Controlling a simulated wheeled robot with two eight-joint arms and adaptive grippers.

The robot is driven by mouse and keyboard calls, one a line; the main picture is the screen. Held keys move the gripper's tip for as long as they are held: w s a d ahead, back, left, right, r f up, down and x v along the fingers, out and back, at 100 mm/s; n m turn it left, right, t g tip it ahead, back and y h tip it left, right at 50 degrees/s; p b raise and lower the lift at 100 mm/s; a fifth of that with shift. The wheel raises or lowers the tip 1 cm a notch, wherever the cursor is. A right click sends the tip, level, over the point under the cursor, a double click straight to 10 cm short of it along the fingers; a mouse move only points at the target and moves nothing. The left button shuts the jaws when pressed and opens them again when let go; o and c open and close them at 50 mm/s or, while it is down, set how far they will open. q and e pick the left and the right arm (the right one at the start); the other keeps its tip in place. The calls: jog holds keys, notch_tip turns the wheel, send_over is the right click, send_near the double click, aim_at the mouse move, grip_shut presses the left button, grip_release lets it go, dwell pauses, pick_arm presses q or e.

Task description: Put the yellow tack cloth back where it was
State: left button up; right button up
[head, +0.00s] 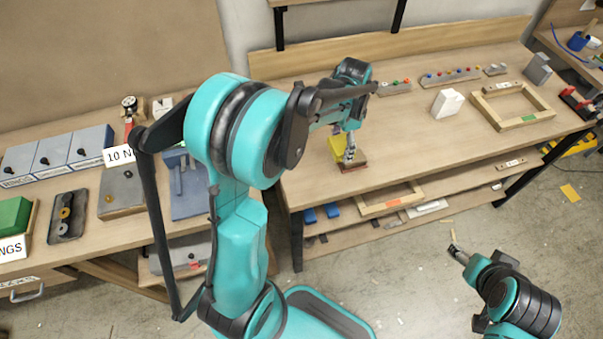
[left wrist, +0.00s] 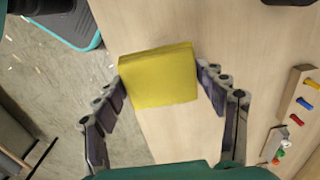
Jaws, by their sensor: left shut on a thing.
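The yellow tack cloth (head: 336,149) is a folded square pad near the front edge of the right-hand workbench (head: 430,140). My left gripper (head: 349,150) is shut on it from above. In the left wrist view the cloth (left wrist: 158,76) sits between the two fingers of my left gripper (left wrist: 161,80), which touch its opposite sides. A small red-brown flat piece (head: 352,167) shows just below the gripper at the bench edge. Whether the cloth touches the bench is hard to tell. My right gripper (head: 457,253) is low at the right, over the floor, away from the bench.
A white block (head: 447,103), a wooden frame (head: 513,105) and strips with coloured knobs (head: 452,77) stand further right and back. A lower shelf (head: 390,210) holds a wooden frame and blue pieces. Bare bench lies right of the cloth. Grey boxes stand on the left bench.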

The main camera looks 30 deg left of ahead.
pick_arm(q)
jog(key=b, duration=0.3)
send_over(311, 174)
notch_tip(311, 174, down, 6)
jog(key=shift+r, duration=0.25)
jog(key=shift+w+f+b, duration=0.1)
jog(key=shift+f+b, duration=0.55)
jog(key=shift+f, duration=1.35)
jog(key=shift+f, duration=0.1)
jog(key=o, duration=1.2)
